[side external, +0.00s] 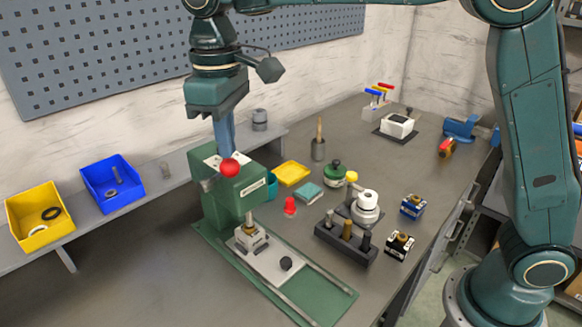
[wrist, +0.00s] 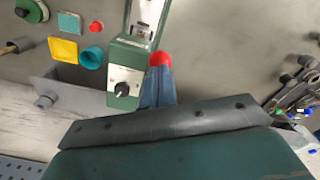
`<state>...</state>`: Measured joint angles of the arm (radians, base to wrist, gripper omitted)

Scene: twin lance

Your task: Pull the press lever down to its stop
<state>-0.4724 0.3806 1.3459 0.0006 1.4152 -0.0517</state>
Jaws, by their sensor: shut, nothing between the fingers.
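The green press (side external: 236,197) stands at the left middle of the bench in the side view; its top shows in the wrist view (wrist: 127,58). Its lever ends in a red ball knob (side external: 229,168), beside the upper part of the press. The knob also shows at the fingertips in the wrist view (wrist: 161,59). My gripper (side external: 227,148) has its blue fingers shut and pointing down, with the tips right at the knob. Whether they touch it I cannot tell. The fingers (wrist: 159,80) hide most of the lever rod in the wrist view.
A green base rail (side external: 325,292) runs forward from the press. A yellow tray (side external: 292,173), a red button piece (side external: 290,205) and a dark block with pegs (side external: 345,243) stand to its right. Yellow (side external: 40,235) and blue (side external: 125,198) bins sit at the left.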

